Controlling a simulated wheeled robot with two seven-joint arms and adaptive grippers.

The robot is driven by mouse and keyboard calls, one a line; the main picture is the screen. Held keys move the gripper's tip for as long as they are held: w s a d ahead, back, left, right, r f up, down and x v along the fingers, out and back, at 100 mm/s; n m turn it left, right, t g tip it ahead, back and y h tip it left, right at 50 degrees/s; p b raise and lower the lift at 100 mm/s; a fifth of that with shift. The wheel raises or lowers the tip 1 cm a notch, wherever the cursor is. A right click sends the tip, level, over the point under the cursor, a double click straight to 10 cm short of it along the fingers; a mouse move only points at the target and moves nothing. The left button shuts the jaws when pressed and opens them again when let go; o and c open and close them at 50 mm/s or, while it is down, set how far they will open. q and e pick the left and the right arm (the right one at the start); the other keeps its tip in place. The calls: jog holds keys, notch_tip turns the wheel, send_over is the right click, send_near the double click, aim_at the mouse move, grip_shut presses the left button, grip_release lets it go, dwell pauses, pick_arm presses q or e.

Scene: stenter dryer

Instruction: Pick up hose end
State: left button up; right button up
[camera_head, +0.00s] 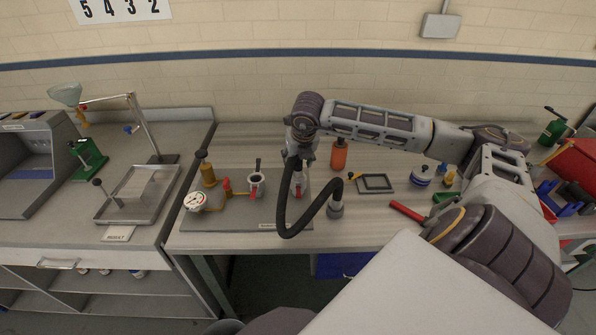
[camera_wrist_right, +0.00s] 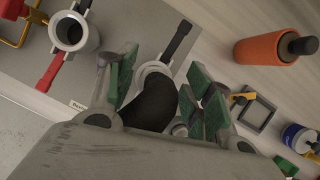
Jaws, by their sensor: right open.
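My right gripper (camera_head: 299,160) points down and is open. In the right wrist view its green-padded fingers (camera_wrist_right: 162,88) lie on either side of the black hose (camera_wrist_right: 153,108), which shows at a grey ring coupling (camera_wrist_right: 147,70) with a black lever. I cannot tell whether the pads touch the hose. My left gripper is not in view.
A second ring coupling (camera_head: 256,180) with levers and a gauge (camera_head: 194,201) stand on the grey plate to the left. An orange bottle (camera_head: 338,154) stands close on the right. A dark frame (camera_head: 375,183) and a red-handled tool (camera_head: 407,211) lie farther right.

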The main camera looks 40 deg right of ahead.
jog(key=shift+x, duration=0.9)
jog(key=shift+w+f, duration=0.15)
jog(key=shift+f, duration=0.15)
jog(key=shift+c, duration=1.1)
jog(key=c, duration=0.5)
grip_shut()
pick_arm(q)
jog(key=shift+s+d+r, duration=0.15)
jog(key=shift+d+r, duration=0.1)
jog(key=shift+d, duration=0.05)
